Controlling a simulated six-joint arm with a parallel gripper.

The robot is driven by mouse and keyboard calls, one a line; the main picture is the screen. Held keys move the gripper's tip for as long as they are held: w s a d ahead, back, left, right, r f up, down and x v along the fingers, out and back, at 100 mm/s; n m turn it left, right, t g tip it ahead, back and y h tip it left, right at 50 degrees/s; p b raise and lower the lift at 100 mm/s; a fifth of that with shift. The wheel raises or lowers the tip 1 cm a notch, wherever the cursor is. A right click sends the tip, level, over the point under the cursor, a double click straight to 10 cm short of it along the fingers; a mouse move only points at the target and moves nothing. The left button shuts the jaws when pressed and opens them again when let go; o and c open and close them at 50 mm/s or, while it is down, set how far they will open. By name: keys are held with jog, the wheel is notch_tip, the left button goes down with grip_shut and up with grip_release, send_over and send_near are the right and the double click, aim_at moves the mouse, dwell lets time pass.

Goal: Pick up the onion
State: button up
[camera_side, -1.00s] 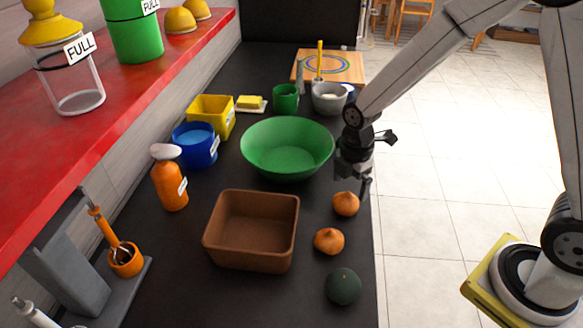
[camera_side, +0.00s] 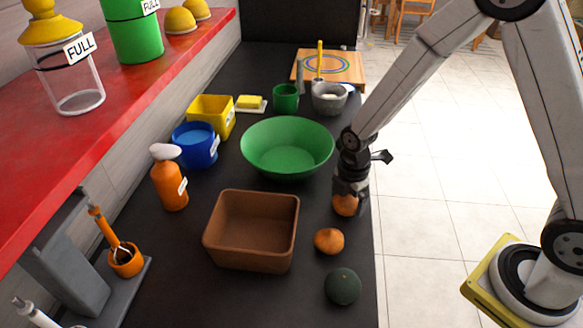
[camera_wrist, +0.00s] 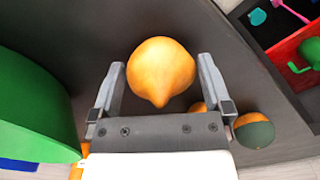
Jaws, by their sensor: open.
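An orange-brown onion (camera_side: 345,205) stands on the dark counter near its right edge, with my gripper (camera_side: 349,196) lowered over it from above. In the wrist view the onion (camera_wrist: 160,68) sits between the two fingers of my gripper (camera_wrist: 161,80), which are open with small gaps on both sides. A second onion (camera_side: 329,241) lies nearer the camera on the counter, clear of the gripper. In the wrist view it is mostly hidden behind the gripper's palm.
A dark green round item (camera_side: 343,286) lies in front of the second onion. A brown bin (camera_side: 252,262) stands left of the onions, and a green bowl (camera_side: 287,172) stands behind it. The counter's right edge is close to the gripper.

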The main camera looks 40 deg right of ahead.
jog(key=c, duration=1.1)
jog(key=shift+r, duration=0.2)
jog(key=shift+r, duration=4.85)
jog(key=shift+w, duration=0.1)
